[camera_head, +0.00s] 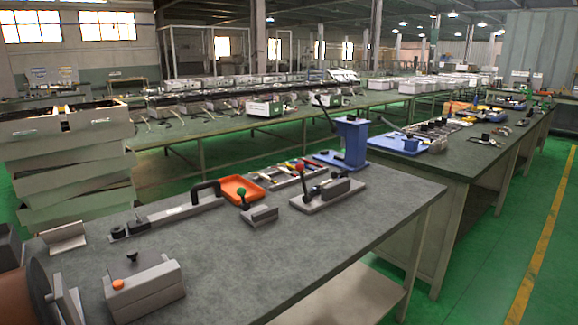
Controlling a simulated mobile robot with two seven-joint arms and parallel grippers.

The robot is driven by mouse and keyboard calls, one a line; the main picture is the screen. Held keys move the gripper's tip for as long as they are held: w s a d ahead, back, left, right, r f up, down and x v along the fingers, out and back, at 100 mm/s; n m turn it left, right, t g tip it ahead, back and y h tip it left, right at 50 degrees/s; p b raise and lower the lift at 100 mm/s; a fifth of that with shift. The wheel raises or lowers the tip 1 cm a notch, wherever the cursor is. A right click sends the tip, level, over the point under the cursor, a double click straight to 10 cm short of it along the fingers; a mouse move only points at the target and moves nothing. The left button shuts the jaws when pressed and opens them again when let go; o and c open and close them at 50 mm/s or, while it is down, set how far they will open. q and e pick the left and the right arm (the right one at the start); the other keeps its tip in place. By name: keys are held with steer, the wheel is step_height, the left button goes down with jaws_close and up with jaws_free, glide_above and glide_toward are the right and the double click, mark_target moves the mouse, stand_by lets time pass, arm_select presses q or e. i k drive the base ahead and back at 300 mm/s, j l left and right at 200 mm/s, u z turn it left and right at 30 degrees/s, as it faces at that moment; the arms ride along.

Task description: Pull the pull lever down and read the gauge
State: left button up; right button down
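Several levers stand on the grey workbench (250,245). A blue press (350,140) at the far end has a long dark lever (325,114) slanting up to the left. I cannot tell which one is the pull lever. No gauge face can be made out. Neither of my grippers is in view.
An orange tray (240,188) and a black-handled tool (205,190) lie along the bench's back. A grey box with an orange button (145,290) stands at the front left. The bench's front middle is clear. A second bench (460,165) stands to the right.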

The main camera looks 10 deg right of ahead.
mark_target(302, 179)
steer(key=i+l+u, duration=0.15)
steer(key=l+u, duration=0.15)
steer(key=l, duration=0.15)
steer(key=i+l+u, duration=0.1)
steer(key=l+u, duration=0.15)
steer(key=l, duration=0.2)
steer(key=i+l+u, duration=0.1)
steer(key=l+u, duration=0.2)
steer(key=l, duration=0.2)
